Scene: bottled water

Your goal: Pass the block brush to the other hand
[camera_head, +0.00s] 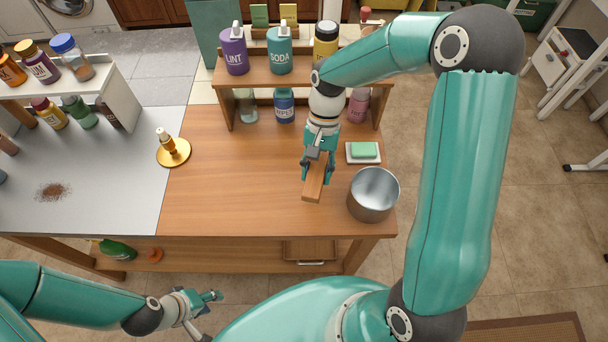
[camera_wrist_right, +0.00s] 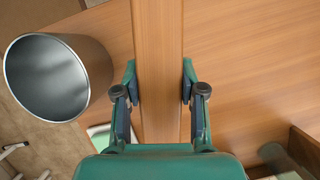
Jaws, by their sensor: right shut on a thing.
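The block brush (camera_head: 314,190) is a long, light-brown wooden block over the right part of the wooden table. My right gripper (camera_head: 318,172) is shut on it, with a finger on each long side. In the right wrist view the brush (camera_wrist_right: 158,70) runs up between the two fingertips (camera_wrist_right: 160,90). Its bristles are not visible, and I cannot tell how far it is above the table. My left gripper (camera_head: 208,314) is low in front of the table, apart from the brush, with its fingers spread and empty.
A metal pot (camera_head: 373,195) stands close right of the brush, with a green soap on a white dish (camera_head: 363,152) behind it. A shelf (camera_head: 262,72) with bottles stands at the back. A brass candlestick (camera_head: 173,150) is to the left. The table's middle is clear.

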